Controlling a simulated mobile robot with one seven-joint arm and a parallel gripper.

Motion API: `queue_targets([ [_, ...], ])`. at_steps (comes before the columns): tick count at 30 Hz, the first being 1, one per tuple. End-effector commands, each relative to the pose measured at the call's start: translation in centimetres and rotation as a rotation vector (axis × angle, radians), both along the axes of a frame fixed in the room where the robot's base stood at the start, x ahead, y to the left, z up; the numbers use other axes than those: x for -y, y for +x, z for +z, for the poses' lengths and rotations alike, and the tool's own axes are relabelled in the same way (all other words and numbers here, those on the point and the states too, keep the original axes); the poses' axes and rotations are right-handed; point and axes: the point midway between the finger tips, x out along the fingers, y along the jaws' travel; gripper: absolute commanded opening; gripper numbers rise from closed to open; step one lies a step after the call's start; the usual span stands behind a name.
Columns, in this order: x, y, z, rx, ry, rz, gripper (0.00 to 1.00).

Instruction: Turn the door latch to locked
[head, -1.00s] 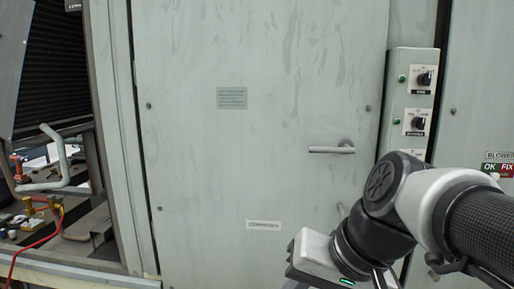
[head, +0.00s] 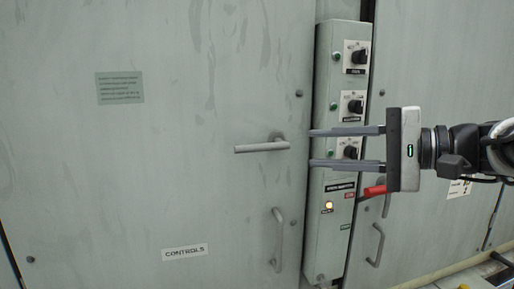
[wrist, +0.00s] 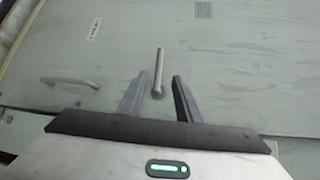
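The door latch (head: 262,147) is a grey lever on a pale green cabinet door (head: 180,80). It lies nearly level, its free end to the left and its pivot at the right. My gripper (head: 311,147) is open and empty, its two long fingers pointing left at the latch. In the head view the fingertips are just right of the pivot, one above and one below its height. In the wrist view the latch (wrist: 160,65) shows between and beyond the open fingers (wrist: 159,77). No contact with the latch is visible.
A fixed pull handle (head: 279,240) is below the latch.

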Motion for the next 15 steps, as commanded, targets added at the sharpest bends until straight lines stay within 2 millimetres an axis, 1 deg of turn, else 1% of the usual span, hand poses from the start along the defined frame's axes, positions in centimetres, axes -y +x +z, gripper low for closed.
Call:
queue_targets([
  [1,-1.0,0.3,0.0,-0.001,0.0,0.006,0.32],
  [15,-9.9,5.1,-1.5,-0.003,-0.001,0.005,0.32],
])
